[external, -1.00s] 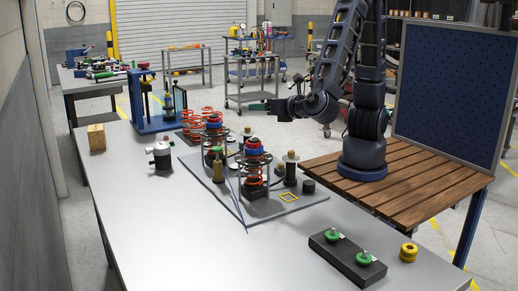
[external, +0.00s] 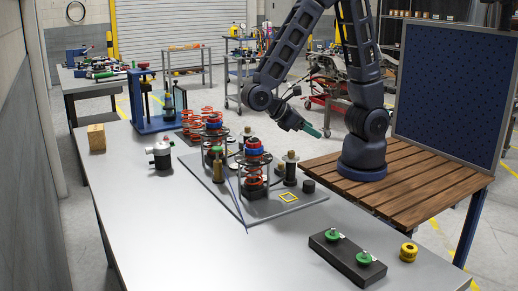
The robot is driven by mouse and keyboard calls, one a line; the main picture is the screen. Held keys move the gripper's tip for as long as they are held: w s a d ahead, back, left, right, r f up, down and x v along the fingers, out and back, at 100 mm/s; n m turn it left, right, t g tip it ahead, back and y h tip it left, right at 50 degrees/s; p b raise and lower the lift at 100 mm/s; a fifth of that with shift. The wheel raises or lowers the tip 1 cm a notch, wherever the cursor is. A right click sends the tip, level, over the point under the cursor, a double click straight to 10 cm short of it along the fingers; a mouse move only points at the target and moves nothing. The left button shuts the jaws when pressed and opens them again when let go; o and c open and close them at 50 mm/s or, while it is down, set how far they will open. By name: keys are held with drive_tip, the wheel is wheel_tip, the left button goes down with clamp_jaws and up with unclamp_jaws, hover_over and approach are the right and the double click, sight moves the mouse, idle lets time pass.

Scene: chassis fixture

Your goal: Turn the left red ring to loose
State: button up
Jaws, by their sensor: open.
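Two upright spring assemblies with red coils and blue and red rings near their tops stand on a grey plate (external: 222,201). The left assembly (external: 213,128) stands farther back, and its red ring is too small to make out clearly. The right assembly (external: 254,160) stands nearer the camera. My gripper (external: 320,133) is right of and apart from both, above the table's right edge by the wooden platform. It points down to the right and has a green tip. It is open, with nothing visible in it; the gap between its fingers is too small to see.
Dark and brass posts (external: 290,167) stand right of the right assembly. A blue press frame (external: 150,100) and loose red springs (external: 190,122) are behind. The table's front left is clear.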

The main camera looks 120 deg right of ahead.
drive_tip(key=w+a+r+m+t+y, duration=0.3)
drive_tip(key=w+r+m+t+y, duration=0.1)
drive_tip(key=w+m+y, duration=0.4)
wheel_tip(320, 180, up, 6)
drive_tip(key=m+t+y, duration=0.6)
drive_tip(key=m+t, duration=0.2)
drive_tip(key=t, duration=0.2)
hover_over(256, 143)
drive_tip(key=d, duration=0.3)
drive_tip(key=f, duration=1)
drive_tip(key=shift+s+f, duration=0.2)
drive_tip(key=shift+f, duration=0.2)
drive_tip(key=shift+a+f, duration=0.1)
drive_tip(key=shift+a, duration=0.35)
drive_tip(key=shift+w+a, duration=0.2)
drive_tip(key=shift+a, duration=0.9)
drive_tip(key=shift+c, duration=0.2)
drive_tip(key=c, duration=0.9)
